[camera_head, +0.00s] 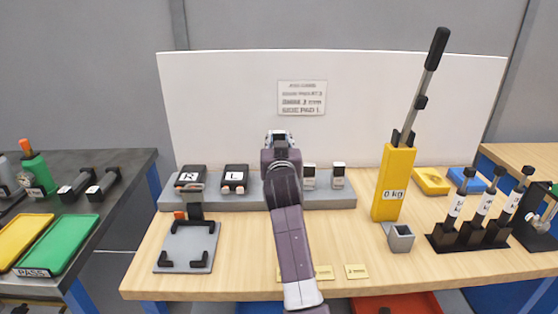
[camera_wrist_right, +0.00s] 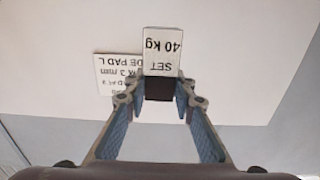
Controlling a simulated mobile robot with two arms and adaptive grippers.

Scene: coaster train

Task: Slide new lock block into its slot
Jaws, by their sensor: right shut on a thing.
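My right gripper (camera_head: 279,140) is raised in front of the white back panel, above the grey shelf. In the right wrist view the gripper (camera_wrist_right: 160,100) is shut on a block (camera_wrist_right: 162,50) with a white face reading "SET 40 kg", upside down there; its black end is between the fingertips. In the head view the gripper mostly hides this block. I cannot tell where the slot is. My left gripper is not in view.
The grey shelf (camera_head: 340,201) holds black pads marked R (camera_head: 190,179) and L (camera_head: 235,179). A yellow "0 kg" post (camera_head: 393,180) with a tall lever stands right. A grey plate fixture (camera_head: 187,247) is at left. A small open grey box (camera_head: 400,238) stands beside the post.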

